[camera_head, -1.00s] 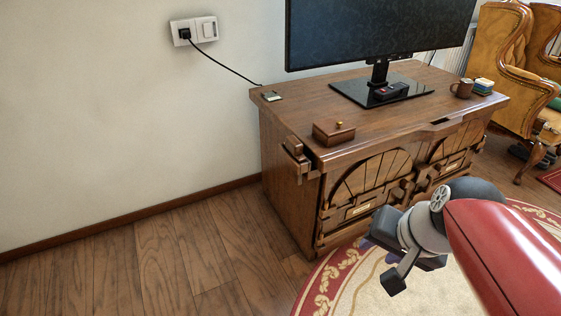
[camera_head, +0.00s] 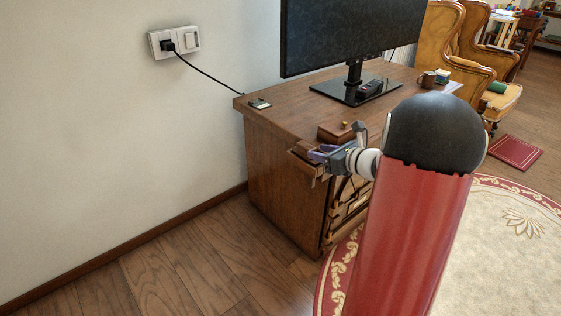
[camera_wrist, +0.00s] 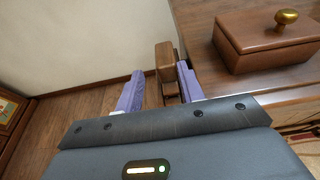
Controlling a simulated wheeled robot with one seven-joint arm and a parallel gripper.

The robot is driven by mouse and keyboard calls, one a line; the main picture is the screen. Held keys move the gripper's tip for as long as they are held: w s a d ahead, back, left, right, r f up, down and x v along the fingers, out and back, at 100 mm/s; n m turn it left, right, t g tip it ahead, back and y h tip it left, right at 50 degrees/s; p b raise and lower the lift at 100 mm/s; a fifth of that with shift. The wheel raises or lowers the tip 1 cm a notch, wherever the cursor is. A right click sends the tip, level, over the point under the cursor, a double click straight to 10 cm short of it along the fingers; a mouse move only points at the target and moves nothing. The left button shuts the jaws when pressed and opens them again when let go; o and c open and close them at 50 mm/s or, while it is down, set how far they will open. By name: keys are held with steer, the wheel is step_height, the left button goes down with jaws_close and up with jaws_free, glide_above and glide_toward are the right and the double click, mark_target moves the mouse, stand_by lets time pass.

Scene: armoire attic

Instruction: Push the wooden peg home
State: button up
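The wooden peg (camera_wrist: 164,60) is a brown block at the side of the cabinet. In the wrist view it shows between my two purple fingertips, nearer the right one. In the head view, woodwork at the cabinet's left front corner (camera_head: 304,160) shows beside my gripper, which partly hides it. My gripper (camera_head: 318,153) is at that corner, just below the top's level. Its fingers (camera_wrist: 160,71) are spread apart with nothing clamped between them. I cannot tell whether a finger touches the peg.
A small wooden box with a brass knob (camera_wrist: 265,42) stands on the cabinet top (camera_head: 285,122), right beside my gripper. Floor left of the cabinet is clear.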

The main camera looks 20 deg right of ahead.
mark_target(310, 147)
steer(key=x, duration=0.7)
steer(key=shift+w+d, duration=0.2)
steer(key=shift+d, duration=0.1)
steer(key=shift+r, duration=0.1)
jaws_close()
